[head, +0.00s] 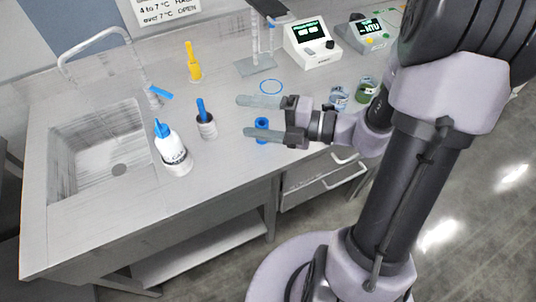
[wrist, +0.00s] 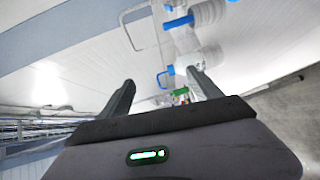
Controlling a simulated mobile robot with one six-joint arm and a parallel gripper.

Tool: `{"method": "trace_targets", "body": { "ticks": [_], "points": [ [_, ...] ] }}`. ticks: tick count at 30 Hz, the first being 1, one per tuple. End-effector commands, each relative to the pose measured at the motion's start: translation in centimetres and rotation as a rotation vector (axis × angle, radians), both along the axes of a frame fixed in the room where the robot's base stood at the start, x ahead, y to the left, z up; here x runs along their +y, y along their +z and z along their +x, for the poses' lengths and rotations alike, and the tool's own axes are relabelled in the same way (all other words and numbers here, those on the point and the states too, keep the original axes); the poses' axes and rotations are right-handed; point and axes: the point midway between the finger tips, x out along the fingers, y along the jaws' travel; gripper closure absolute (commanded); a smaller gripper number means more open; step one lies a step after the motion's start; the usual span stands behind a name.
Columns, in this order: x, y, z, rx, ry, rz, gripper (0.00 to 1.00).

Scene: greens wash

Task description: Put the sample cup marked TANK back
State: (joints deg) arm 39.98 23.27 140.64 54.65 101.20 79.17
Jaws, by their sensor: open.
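Two sample cups stand on the counter to the right of my gripper in the head view: one with pale bluish contents (head: 339,99) and one with dark green contents (head: 366,91). Their labels are too small to read, so I cannot tell which is marked TANK. A blue ring outline (head: 271,87) lies empty on the counter behind my gripper. My gripper (head: 245,117) is open and points left over the counter, with nothing seen between its fingers. In the wrist view its two fingers (wrist: 160,80) are spread apart.
A small blue object (head: 262,124) shows close to the nearer finger. A white wash bottle (head: 172,152), a blue-handled brush pot (head: 206,124) and a yellow cylinder (head: 194,66) stand left. The sink (head: 100,150) is far left; meters (head: 312,42) stand at the back.

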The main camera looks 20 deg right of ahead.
Motion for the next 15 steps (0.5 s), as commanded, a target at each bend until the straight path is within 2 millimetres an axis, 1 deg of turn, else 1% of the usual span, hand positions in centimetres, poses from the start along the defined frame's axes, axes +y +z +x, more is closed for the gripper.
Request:
{"method": "trace_targets", "body": {
  "ticks": [1,2,3,4,5,6,8,9,10,12,15],
  "points": [
    [4.9,1.4,-3.5,-0.234,0.271,-0.311,0.27],
    [7.1,1.4,-6.0,-0.407,0.455,-0.510,0.27],
    [8.6,1.1,-9.2,-0.655,0.699,-0.757,0.27],
    [9.0,0.8,-11.2,-0.849,0.880,-0.927,0.27],
    [8.9,0.6,-12.8,-1.042,1.055,-1.081,0.27],
    [8.2,0.6,-14.2,-1.293,1.274,-1.263,0.27],
    [6.7,1.2,-15.1,-1.629,1.568,-1.483,0.27],
    [5.8,1.9,-15.1,-1.815,1.737,-1.598,0.27],
    [5.2,2.6,-15.1,1.921,-1.837,1.660,0.27],
    [4.3,4.0,-14.8,1.749,-1.683,1.471,0.27],
    [3.7,5.1,-14.5,1.631,-1.589,1.350,0.27]
  ]
}}
